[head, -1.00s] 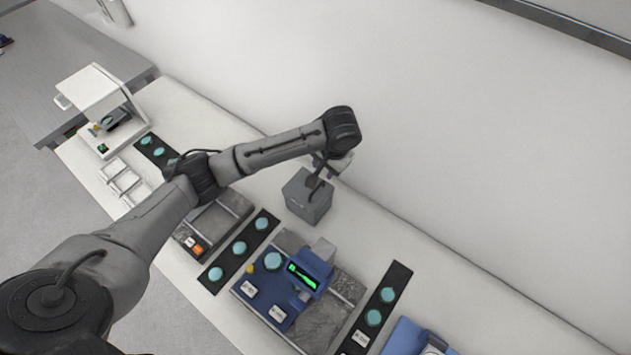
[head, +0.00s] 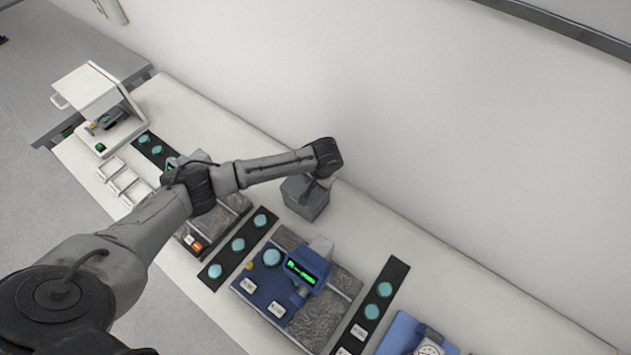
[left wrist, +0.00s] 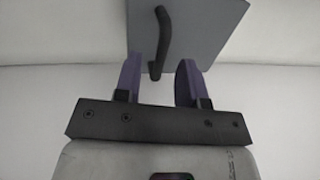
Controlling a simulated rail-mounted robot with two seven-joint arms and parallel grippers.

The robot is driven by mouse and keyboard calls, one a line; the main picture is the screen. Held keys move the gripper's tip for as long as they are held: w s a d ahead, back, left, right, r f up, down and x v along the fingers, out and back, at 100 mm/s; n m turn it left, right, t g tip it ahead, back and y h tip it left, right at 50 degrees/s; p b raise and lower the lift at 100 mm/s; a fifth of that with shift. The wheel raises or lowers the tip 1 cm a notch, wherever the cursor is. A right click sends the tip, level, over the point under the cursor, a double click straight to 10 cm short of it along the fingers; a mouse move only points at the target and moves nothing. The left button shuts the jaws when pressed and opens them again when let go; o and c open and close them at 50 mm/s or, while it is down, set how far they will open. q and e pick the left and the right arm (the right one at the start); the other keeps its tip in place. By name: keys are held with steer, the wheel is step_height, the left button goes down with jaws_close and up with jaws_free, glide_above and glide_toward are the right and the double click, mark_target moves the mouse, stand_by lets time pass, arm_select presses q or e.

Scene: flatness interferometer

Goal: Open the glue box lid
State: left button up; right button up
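The glue box (head: 303,198) is a grey box on the white bench near the wall. My left arm reaches over it from the left in the head view, and its wrist hides part of the box top. In the left wrist view the grey box (left wrist: 208,40) shows at the top, with a dark bar-like handle (left wrist: 163,38) on it. My left gripper (left wrist: 158,70) is open. The near end of the handle lies between its two purple fingers, with a gap on each side. The lid's seam cannot be made out. My right gripper is not in view.
A blue instrument with a green display (head: 301,275) sits on a granite slab in front of the box. Dark strips with teal discs (head: 238,245) flank it. A white open-fronted cabinet (head: 92,95) stands at the far left. The bench right of the box is clear along the wall.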

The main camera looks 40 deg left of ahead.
arm_select(q)
steer(key=shift+f, duration=0.35)
steer(key=shift+c, duration=0.5)
jaws_close()
